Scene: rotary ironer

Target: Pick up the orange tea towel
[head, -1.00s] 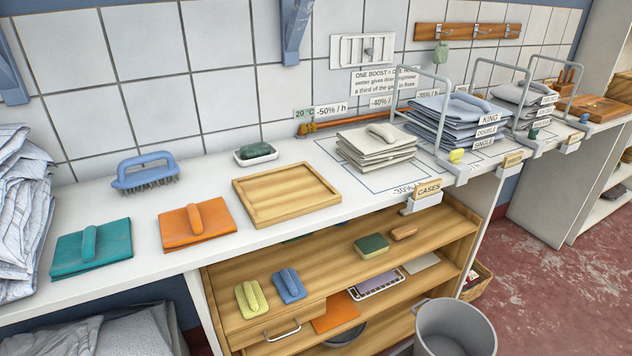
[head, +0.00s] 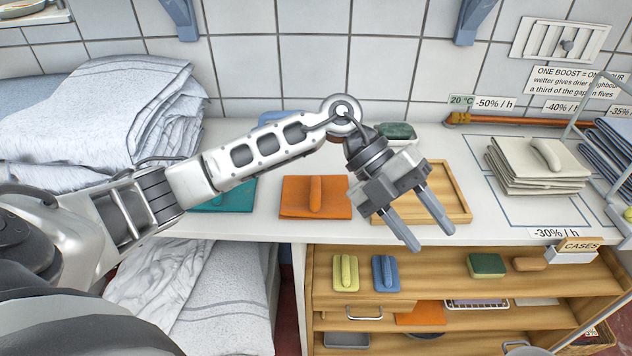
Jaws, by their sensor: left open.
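The orange tea towel (head: 290,198) lies folded flat on the white counter, with an upright orange grip loop (head: 315,194) on top. A teal towel (head: 238,196) lies to its left, partly hidden behind my left arm. My left gripper (head: 427,236) is open and empty, its two fingers pointing down and to the right. In the picture it is right of the orange towel, in front of the wooden tray (head: 455,190) and the counter's front edge. My right gripper is not in view.
A green soap piece (head: 397,131) sits behind the tray. White folded cases (head: 525,165) stand to the right. Below, a wooden shelf (head: 440,262) holds yellow and blue cloths and a green sponge.

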